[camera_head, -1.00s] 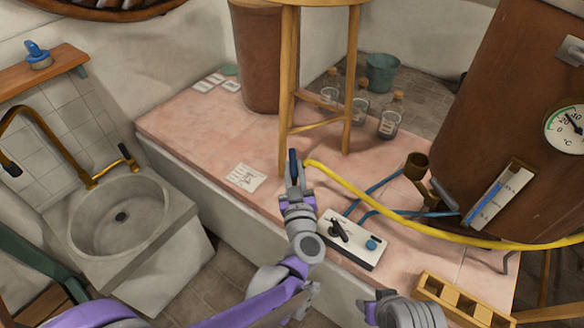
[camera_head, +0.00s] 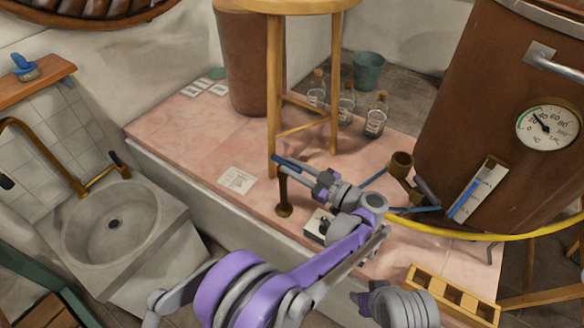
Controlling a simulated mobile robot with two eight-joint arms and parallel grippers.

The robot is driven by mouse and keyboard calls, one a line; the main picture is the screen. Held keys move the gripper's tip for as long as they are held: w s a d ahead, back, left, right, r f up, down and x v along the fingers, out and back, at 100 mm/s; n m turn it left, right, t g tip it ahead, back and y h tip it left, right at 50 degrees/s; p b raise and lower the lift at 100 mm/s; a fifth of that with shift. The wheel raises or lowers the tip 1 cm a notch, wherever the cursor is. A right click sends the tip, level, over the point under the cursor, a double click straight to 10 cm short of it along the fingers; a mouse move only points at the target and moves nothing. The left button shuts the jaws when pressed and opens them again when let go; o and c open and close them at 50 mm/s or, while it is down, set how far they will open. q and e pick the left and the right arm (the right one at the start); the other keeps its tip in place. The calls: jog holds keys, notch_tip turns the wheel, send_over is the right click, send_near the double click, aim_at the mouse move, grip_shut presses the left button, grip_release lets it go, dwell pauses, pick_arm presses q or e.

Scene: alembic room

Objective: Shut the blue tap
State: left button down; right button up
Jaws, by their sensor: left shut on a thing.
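The blue tap (camera_head: 285,161) stands at the front edge of the pink tiled platform, on a thin brass post (camera_head: 284,196). Its blue lever points up and to the left. My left gripper (camera_head: 308,172) is shut on the blue lever, coming at it from the right. The gripper hides the lever's right end and part of the tap's body. My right gripper (camera_head: 362,300) shows at the bottom edge, apart from the tap; its jaws cannot be made out.
A wooden stool (camera_head: 273,100) stands close behind the tap. A yellow hose (camera_head: 460,234) crosses to the right. My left arm partly covers a white control box (camera_head: 315,226). A copper vessel (camera_head: 460,110) stands at right, a stone sink (camera_head: 70,230) at left.

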pick_arm(q)
jog(key=shift+w+n+g+y, duration=0.1)
jog(key=shift+n+g+y, duration=0.3)
jog(key=shift+g, duration=0.1)
pick_arm(e)
jog(key=shift+r, duration=0.1)
pick_arm(q)
jog(key=c, duration=0.8)
grip_release()
jog(key=shift+o, duration=0.2)
jog(key=shift+d, duration=0.1)
pick_arm(e)
jog(key=shift+s+d, duration=0.1)
